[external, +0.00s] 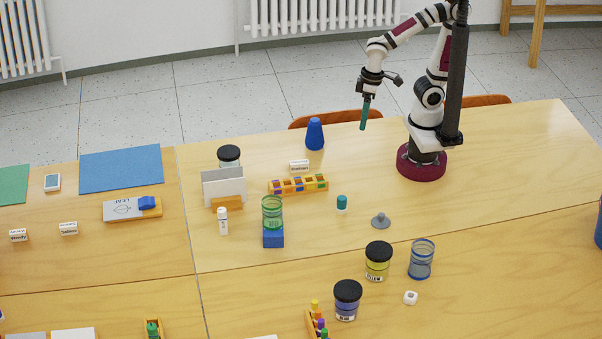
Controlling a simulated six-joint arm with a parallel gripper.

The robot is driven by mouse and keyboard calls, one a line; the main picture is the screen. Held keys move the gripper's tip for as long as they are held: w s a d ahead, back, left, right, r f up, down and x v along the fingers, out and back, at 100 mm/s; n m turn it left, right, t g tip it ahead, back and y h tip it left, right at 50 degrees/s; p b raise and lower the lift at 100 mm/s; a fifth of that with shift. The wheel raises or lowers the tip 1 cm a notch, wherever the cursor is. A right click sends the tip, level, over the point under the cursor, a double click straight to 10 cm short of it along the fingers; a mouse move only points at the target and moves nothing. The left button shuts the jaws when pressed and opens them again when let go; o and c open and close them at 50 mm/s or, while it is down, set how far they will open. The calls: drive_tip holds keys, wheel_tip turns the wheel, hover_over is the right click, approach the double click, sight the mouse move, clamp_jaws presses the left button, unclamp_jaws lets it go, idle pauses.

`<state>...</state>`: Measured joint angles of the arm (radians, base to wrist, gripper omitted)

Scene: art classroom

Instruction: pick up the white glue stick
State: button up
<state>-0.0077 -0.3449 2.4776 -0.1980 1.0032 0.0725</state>
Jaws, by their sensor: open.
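The white glue stick (222,222) stands upright on the table, in front of a white card holder at the left of the big table. My gripper (364,114) is high above the far side of the table, well to the right of the glue stick and apart from it. Its teal fingers point down and appear nearly edge-on, so the gap between them is hard to see. Nothing is clearly visible between them.
The card holder (225,187) stands just behind the glue stick. A green cup (272,212) on a blue block (273,238) stands to its right. Paint jars (378,262) stand in front.

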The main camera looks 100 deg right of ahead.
drive_tip(key=w+f+n+t, duration=0.2)
drive_tip(key=w, duration=0.7)
drive_tip(key=w+f+n+t, duration=0.1)
drive_tip(key=w+f+t, duration=0.15)
drive_tip(key=w, duration=0.75)
drive_tip(key=n+t+y, duration=0.5)
drive_tip(key=n+t, duration=0.1)
approach(222, 214)
drive_tip(key=w+f, duration=0.3)
drive_tip(key=shift+a+f, duration=0.3)
drive_tip(key=shift+a, duration=0.05)
drive_tip(key=x, duration=0.5)
drive_tip(key=shift+w+r, duration=0.15)
drive_tip(key=shift+w, duration=0.4)
clamp_jaws()
